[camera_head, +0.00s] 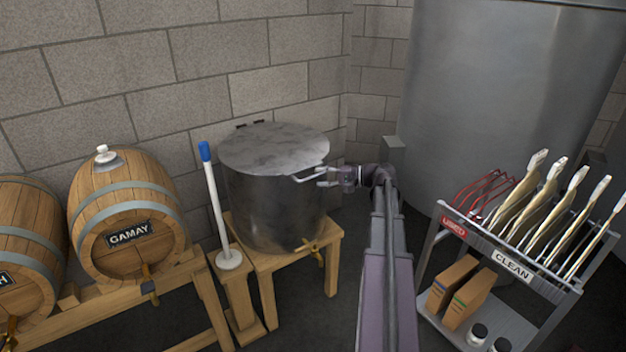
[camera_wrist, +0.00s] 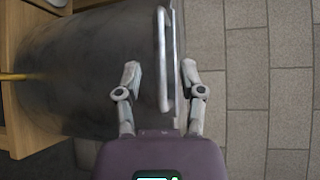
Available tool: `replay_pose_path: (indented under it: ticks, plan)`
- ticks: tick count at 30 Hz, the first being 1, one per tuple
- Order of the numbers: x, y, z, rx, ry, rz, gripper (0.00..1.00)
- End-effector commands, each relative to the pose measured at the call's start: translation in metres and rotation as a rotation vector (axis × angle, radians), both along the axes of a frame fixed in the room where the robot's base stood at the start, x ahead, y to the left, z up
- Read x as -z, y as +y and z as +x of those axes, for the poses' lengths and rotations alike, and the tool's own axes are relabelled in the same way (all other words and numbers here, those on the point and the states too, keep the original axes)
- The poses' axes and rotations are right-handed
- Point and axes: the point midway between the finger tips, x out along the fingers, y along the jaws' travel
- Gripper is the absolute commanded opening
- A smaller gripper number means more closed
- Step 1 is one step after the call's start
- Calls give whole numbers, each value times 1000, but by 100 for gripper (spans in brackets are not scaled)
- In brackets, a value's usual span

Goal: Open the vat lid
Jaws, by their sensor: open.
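The steel vat (camera_head: 270,205) stands on a low wooden stand in the head view. Its flat lid (camera_head: 272,148) is down on the rim, with a hinge at the back wall side and a handle (camera_head: 310,175) at the front right. My gripper (camera_head: 322,177) is at the handle, reaching in from the right. In the wrist view my gripper (camera_wrist: 160,78) is open. The handle bar (camera_wrist: 163,60) runs between its two fingers, with a gap visible on each side. The vat's dark side (camera_wrist: 90,70) fills the left of that view.
A blue-topped white plunger (camera_head: 216,205) stands left of the vat. Wooden barrels (camera_head: 125,205) lie farther left. A large tank (camera_head: 510,90) is behind. Block walls close the back.

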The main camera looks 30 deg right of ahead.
Motion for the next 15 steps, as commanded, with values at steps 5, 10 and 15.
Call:
replay_pose_path:
  ticks: [5,10,15]
  plan:
    - [4,14,13,-1,0,0,51]
    - [5,20,20,0,1,1,51]
    - [5,22,21,0,1,1,51]
